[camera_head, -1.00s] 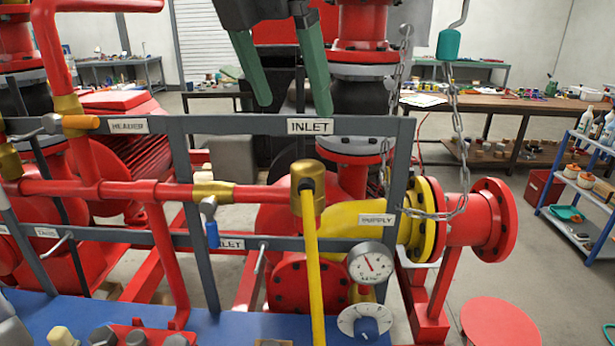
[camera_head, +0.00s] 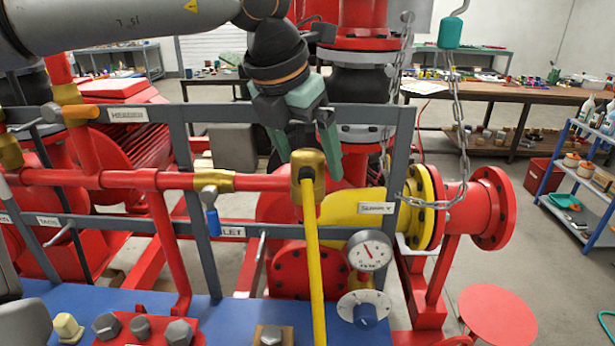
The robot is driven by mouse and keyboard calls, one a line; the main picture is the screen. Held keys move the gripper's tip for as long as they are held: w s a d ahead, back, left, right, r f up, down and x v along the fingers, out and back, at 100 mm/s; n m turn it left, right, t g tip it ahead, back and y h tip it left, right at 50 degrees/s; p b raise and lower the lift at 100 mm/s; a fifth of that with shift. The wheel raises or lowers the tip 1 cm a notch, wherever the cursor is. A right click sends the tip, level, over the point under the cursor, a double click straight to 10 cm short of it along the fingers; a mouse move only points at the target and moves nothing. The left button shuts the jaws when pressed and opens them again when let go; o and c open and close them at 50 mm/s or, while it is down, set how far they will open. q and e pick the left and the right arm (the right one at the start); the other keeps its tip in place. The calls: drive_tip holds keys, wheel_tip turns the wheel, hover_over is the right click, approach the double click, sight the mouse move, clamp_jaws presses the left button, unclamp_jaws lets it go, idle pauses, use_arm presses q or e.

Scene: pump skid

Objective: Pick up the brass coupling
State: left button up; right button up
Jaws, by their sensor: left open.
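Several brass pieces show, and I cannot tell for sure which is the coupling. A brass fitting (camera_head: 214,181) sits on the red pipe left of centre. A brass valve body (camera_head: 309,178) with a long yellow handle (camera_head: 314,250) sits at the right end of that pipe. A pale yellowish hex piece (camera_head: 67,328) stands on the blue bench at the lower left. My right gripper is not in view.
A grey frame (camera_head: 420,112) with label plates crosses the middle. Red pipes, a hanging chain (camera_head: 461,135) and a gauge (camera_head: 369,251) crowd the area. Several grey hex bolts (camera_head: 179,332) stand in a red block on the blue bench (camera_head: 255,308).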

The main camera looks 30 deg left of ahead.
use_arm(q)
drive_tip(key=shift+f, duration=0.1)
clamp_jaws()
idle(0.8)
